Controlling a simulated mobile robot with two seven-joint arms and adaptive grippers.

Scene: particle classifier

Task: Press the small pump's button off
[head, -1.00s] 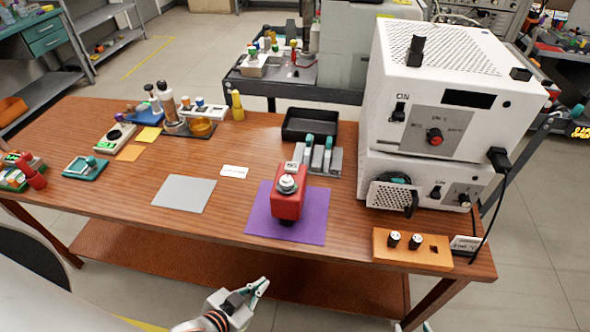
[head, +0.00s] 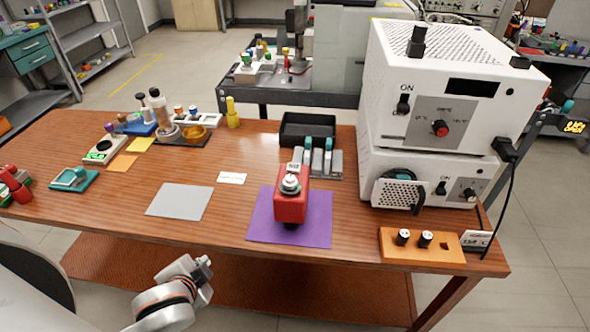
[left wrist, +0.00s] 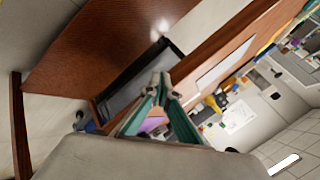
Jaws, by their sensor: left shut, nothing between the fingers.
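I cannot tell for sure which device is the small pump. A red device (head: 291,205) with a round metal top stands upright on a purple mat (head: 262,228). At the right, a lower white box (head: 385,165) with a grille and a small black switch (head: 441,188) marked ON sits under a larger white box (head: 400,60), which has its own ON switch (head: 403,104) and a red knob (head: 440,128). My left gripper (head: 206,262) is in front of the table, well apart from all of these. Its teal fingers (left wrist: 163,90) are shut and empty in the left wrist view. My right gripper is not in view.
An orange block (head: 446,252) with two black knobs stands at the table's front right. A grey mat (head: 180,201) lies at the left, a black tray (head: 308,128) behind the red device. The wooden tabletop (head: 225,225) is bare between the mats.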

